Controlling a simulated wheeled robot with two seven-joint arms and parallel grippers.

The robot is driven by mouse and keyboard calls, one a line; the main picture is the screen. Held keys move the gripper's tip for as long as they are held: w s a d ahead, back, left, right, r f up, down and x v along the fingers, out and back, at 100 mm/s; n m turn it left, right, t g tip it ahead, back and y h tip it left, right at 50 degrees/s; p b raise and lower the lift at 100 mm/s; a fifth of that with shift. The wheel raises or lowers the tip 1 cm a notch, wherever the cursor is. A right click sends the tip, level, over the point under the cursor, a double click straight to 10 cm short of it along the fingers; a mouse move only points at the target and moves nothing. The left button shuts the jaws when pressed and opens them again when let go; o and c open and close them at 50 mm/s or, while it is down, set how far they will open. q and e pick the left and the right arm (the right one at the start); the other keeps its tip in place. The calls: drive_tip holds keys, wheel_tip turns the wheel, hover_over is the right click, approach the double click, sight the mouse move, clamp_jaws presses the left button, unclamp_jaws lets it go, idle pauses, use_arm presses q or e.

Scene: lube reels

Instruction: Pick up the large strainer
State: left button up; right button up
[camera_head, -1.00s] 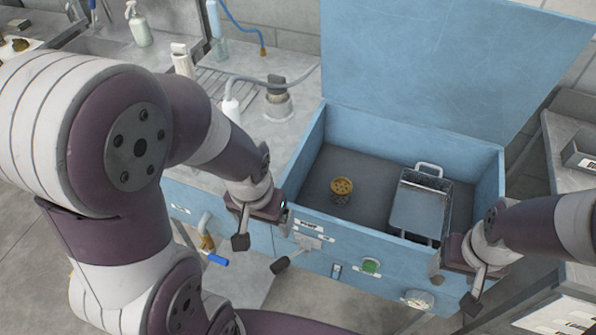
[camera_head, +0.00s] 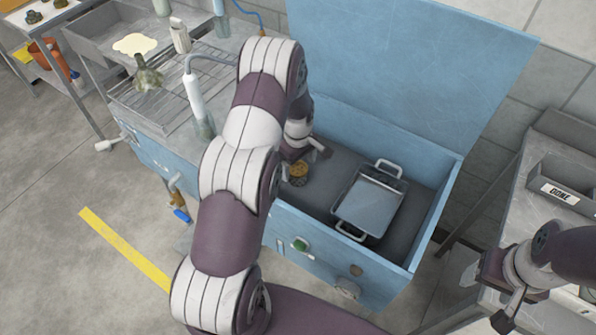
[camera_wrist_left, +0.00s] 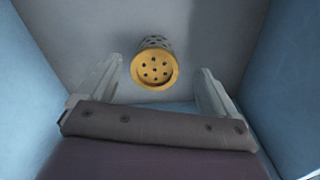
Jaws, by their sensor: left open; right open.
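The strainer (camera_head: 299,172) is a small perforated cylinder with a yellow-orange holed top. It sits on the floor of the blue open-lidded tank (camera_head: 393,262), toward its left side, and is partly hidden by my left gripper (camera_head: 305,160). In the left wrist view, the strainer (camera_wrist_left: 155,66) shows beyond the open, empty fingers of my left gripper (camera_wrist_left: 161,68), roughly centred between them and apart from both. My right gripper (camera_head: 508,303) is open and empty, outside the tank at the lower right.
A rectangular metal basket (camera_head: 368,206) with handles lies in the tank, right of the strainer. The raised lid (camera_head: 410,70) stands behind. A bench with a wire rack (camera_head: 150,115) is at left; a bin labelled DONE (camera_head: 560,192) is on the right table.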

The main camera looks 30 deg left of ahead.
sight(299, 169)
use_arm(q)
drive_tip(key=f, duration=0.3)
drive_tip(key=f+p, duration=0.1)
drive_tip(key=f, duration=0.1)
drive_tip(key=shift+w, duration=0.3)
drive_tip(key=shift+r, duration=0.1)
drive_tip(key=c, duration=1.2)
